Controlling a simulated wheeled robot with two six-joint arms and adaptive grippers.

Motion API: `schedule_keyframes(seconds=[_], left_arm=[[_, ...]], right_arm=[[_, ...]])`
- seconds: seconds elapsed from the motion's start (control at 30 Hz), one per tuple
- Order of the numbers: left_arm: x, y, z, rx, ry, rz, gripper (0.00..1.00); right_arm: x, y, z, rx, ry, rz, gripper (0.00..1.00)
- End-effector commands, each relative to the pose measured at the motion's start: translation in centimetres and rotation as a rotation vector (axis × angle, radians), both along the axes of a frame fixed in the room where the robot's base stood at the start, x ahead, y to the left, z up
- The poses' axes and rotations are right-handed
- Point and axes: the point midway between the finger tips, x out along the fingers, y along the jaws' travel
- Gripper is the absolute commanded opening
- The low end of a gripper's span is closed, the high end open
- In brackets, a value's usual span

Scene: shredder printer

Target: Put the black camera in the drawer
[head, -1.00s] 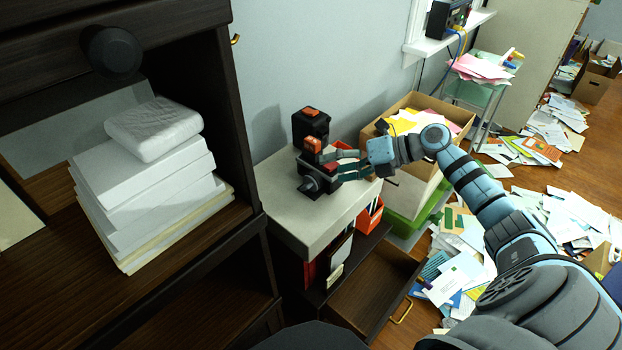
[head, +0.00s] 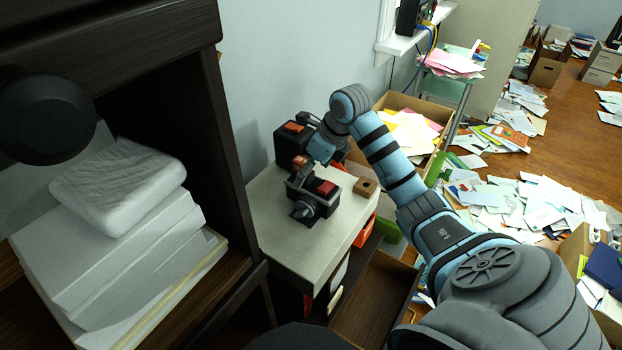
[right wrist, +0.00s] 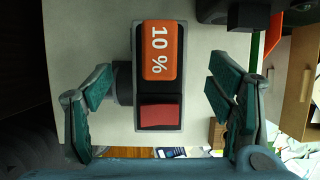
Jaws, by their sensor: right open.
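The black camera (head: 313,197), with a red patch and an orange patch on top, stands on the light-topped cabinet (head: 285,235). In the right wrist view the camera (right wrist: 158,115) is seen from above, its orange patch marked "10 %", with its lens toward the left finger. My right gripper (head: 320,150) is over the far side of the camera, pointing down. The wrist view shows its fingers (right wrist: 158,108) open, one on each side of the camera with gaps. The drawer (head: 368,300) below the cabinet top is pulled out, its visible inside empty. My left gripper is out of view.
A second black device with an orange top (head: 290,145) stands behind the camera by the wall. A small wooden block (head: 366,188) lies to the right. A paper-filled cardboard box (head: 415,130) stands beyond. A dark shelf with white paper stacks (head: 120,250) fills the left.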

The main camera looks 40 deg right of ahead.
Motion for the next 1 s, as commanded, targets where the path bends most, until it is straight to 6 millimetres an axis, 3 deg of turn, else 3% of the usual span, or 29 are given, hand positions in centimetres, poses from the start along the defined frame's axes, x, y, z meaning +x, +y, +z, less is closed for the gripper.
schedule_keyframes(seconds=[0.2,0.47,0.9,1.0], left_arm=[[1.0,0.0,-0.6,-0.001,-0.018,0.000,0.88],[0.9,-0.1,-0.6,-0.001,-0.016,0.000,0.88],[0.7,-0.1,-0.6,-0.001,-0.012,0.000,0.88],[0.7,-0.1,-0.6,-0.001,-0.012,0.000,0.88]], right_arm=[[1.1,0.4,-4.0,0.003,0.001,-0.003,0.75],[1.3,0.4,-4.4,0.000,0.000,-0.003,0.73],[1.2,0.3,-4.4,0.001,0.000,-0.004,0.03],[1.3,0.3,-4.3,0.000,-0.001,-0.004,0.00]])
